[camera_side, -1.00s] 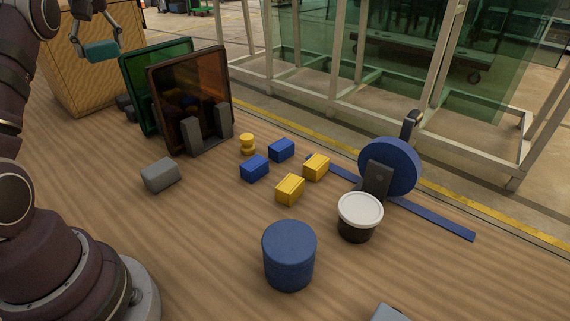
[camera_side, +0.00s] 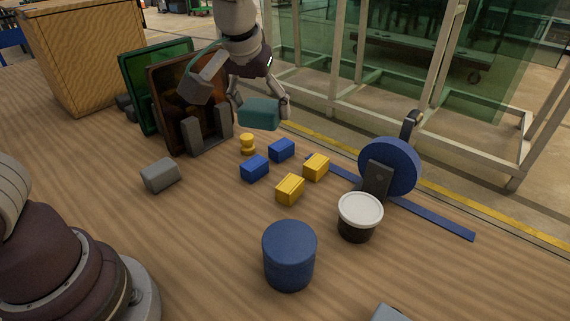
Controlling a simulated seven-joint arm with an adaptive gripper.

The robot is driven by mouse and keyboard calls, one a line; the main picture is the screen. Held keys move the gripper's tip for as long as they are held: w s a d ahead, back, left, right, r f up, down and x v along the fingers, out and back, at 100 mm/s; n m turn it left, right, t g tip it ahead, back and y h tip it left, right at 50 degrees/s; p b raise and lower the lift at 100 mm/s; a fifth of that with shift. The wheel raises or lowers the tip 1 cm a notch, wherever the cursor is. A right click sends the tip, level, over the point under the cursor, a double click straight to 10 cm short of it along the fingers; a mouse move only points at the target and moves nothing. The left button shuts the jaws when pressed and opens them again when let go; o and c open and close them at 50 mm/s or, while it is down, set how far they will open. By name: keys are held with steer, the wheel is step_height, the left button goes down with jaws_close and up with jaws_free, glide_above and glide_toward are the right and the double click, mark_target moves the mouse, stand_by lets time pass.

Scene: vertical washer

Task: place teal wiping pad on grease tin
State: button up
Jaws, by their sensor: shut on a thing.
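The teal wiping pad (camera_side: 259,114) is held in the air by my gripper (camera_side: 260,108), whose fingers are shut on its two sides. The pad hangs above the far part of the table, behind the blue blocks and right of the glass panels. The grease tin is most likely the black tin with a white lid (camera_side: 359,216), standing upright at the right of the table. Its lid is bare. My gripper is far up and left of it.
A blue cylinder (camera_side: 289,255) stands left of the tin. A blue disc on a stand (camera_side: 389,166) is just behind it. Blue blocks (camera_side: 255,168), yellow blocks (camera_side: 290,189) and a yellow knob (camera_side: 247,144) lie mid-table. Framed panels (camera_side: 192,95) stand at left; a grey block (camera_side: 160,175) lies nearer.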

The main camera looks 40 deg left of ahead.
mark_target(295, 234)
steer(key=s+d+f+m+h, duration=0.2)
steer(key=s+d+m, duration=0.4)
steer(key=d, duration=0.5)
steer(key=shift+n, duration=0.6)
steer(key=f, duration=0.2)
steer(key=s+f, duration=0.1)
steer(key=f, duration=0.5)
steer(key=shift+s+d+f, duration=0.2)
steer(key=shift+d, duration=0.15)
steer(key=shift+f, duration=0.1)
steer(key=o, duration=1)
steer(key=shift+o, duration=0.2)
steer(key=v, duration=1.2)
steer(key=s+a+t, duration=0.1)
steer(key=s+a, duration=0.2)
steer(key=a, duration=1.1)
steer(key=shift+r, duration=0.4)
